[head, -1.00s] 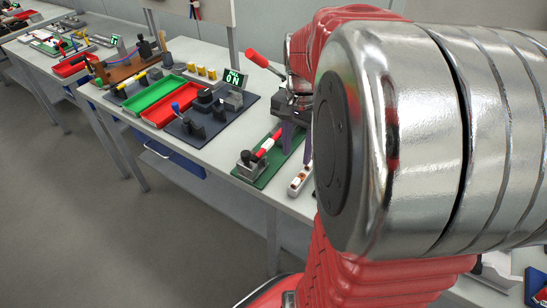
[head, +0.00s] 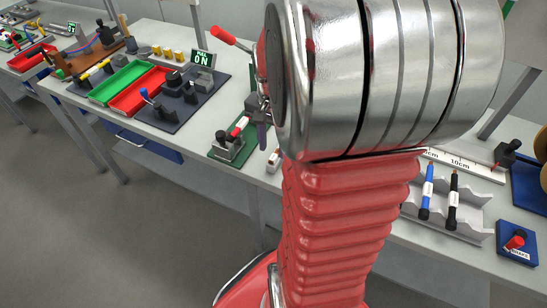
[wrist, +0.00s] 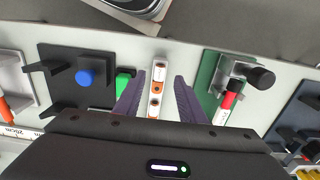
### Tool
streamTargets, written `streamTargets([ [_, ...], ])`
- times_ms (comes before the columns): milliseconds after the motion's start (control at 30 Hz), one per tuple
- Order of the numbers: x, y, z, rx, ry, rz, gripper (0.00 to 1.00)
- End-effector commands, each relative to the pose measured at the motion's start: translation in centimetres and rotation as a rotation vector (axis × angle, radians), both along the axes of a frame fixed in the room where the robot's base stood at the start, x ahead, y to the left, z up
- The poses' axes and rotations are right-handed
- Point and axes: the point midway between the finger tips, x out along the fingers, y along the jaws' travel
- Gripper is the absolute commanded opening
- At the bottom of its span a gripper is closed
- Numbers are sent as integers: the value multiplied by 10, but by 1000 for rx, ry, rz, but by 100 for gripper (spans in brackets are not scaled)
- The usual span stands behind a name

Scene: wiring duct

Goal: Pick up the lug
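I cannot single out a lug with certainty in either view. My gripper (wrist: 157,100) is open in the wrist view, its two dark purple fingers apart with nothing clasped. Between the fingers, beyond them in the picture, lies a narrow white strip with orange and dark spots (wrist: 158,77). The strip also shows in the head view (head: 273,159), partly hidden by my arm. To its right is a green board (wrist: 206,75) with a grey block and a red-and-white rod (wrist: 227,103). In the head view my arm hides most of the gripper.
Left of the fingers in the wrist view are a dark plate with a blue knob (wrist: 86,77) and a green block (wrist: 124,82). In the head view, a red tray (head: 140,92) stands left on the bench, a grey rack (head: 444,212) with blue and black pens right.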

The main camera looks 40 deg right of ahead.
Motion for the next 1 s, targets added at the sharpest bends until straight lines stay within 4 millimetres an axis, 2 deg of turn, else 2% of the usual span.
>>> streamTargets([
  [100, -2, -1, -18, 3, 4, -1, 37],
  [300, -1, -1, -34, 1, 1, 0, 37],
  [833, -1, -1, -34, 0, 0, 1, 37],
  [1000, -1, -1, -34, 0, 0, 2, 25],
])
